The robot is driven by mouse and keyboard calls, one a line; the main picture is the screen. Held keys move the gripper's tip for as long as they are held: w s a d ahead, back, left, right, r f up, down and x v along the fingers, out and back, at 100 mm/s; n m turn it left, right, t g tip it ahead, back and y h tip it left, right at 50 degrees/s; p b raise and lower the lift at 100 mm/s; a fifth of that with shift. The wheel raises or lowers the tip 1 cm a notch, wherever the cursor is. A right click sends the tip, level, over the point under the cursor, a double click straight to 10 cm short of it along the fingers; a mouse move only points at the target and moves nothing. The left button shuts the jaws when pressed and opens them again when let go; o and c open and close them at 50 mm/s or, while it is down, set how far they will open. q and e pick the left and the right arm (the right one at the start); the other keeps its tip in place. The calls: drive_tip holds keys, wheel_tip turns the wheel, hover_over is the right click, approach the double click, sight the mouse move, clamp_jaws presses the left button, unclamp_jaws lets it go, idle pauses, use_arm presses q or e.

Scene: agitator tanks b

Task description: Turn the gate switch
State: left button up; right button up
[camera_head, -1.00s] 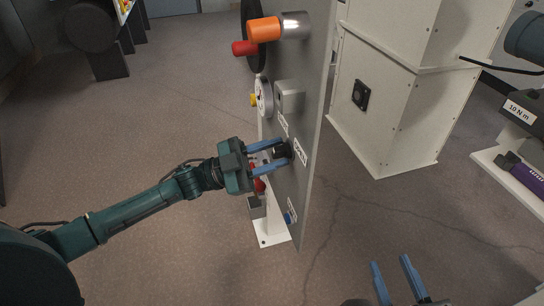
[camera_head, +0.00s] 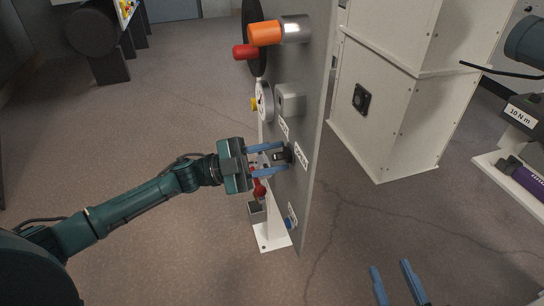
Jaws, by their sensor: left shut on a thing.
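A grey upright panel (camera_head: 312,105) stands on a white foot, seen nearly edge-on. A small black rotary switch (camera_head: 279,156) sticks out of its face at mid height, with white labels beside it. My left gripper (camera_head: 283,160) reaches in from the left, its blue fingers on either side of the switch and shut on it. The fingers partly hide the switch, and the labels are too small to read. My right gripper (camera_head: 394,285) shows at the bottom edge, its two blue fingers apart and empty, away from the panel.
A red handle (camera_head: 258,185) is just below my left gripper. A white cabinet (camera_head: 385,130) stands behind to the right. Open floor lies left.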

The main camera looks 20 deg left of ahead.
use_arm(q)
drive_tip(key=o, duration=0.6)
drive_tip(key=shift+a, duration=0.1)
drive_tip(key=v, duration=1.3)
drive_tip(key=shift+s+f, duration=0.1)
